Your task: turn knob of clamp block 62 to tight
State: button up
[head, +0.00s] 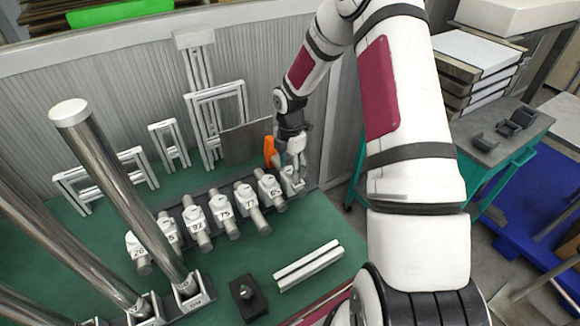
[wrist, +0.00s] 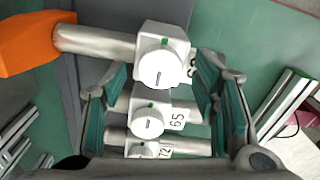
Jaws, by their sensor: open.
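The end clamp block (head: 291,183) of the row sits right below my gripper (head: 292,158) in the head view. In the wrist view this white block (wrist: 178,38) has a round white knob (wrist: 158,70) with a green mark near its top. Its number is mostly hidden by a finger, so I cannot read it as 62. My gripper (wrist: 161,75) is open, with one finger to each side of this block and its knob. I see no clear contact. A grey rod with an orange end (wrist: 30,42) runs out of the block's left side.
Clamp block 65 (wrist: 168,112) is close beside it, followed by several more blocks on the dark rail. A light bar (head: 308,266) and a black knobbed box (head: 247,296) lie on the green table. Tall metal posts (head: 120,190) stand at left. White frames stand behind.

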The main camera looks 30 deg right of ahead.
jog(key=shift+c, duration=0.5)
jog(key=c, duration=1.1)
jog(key=shift+o, duration=0.2)
